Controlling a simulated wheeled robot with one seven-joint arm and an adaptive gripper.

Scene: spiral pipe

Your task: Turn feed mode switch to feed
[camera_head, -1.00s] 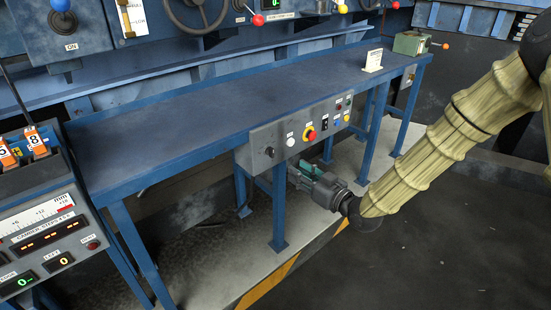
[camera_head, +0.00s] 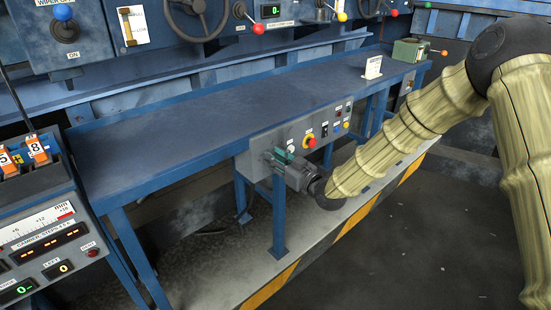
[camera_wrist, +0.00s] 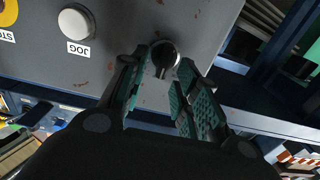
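A dark round knob (camera_wrist: 164,55), with a light mark on its rim, sits on a grey control panel (camera_wrist: 120,20). I take it to be the feed mode switch, but no label for it can be read. In the wrist view the fingertips of my gripper (camera_wrist: 163,66) are open, one on each side of the knob. I cannot tell whether they touch it. In the head view my gripper (camera_head: 274,159) is at the left end of the panel, under the front edge of the bench, and hides the knob.
A white button (camera_wrist: 76,23) labelled JOG is near the knob. A red and yellow stop button (camera_head: 310,141) and small indicators are farther right on the panel. The blue bench (camera_head: 200,115) is just above my gripper. A bench leg (camera_head: 279,225) stands below it.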

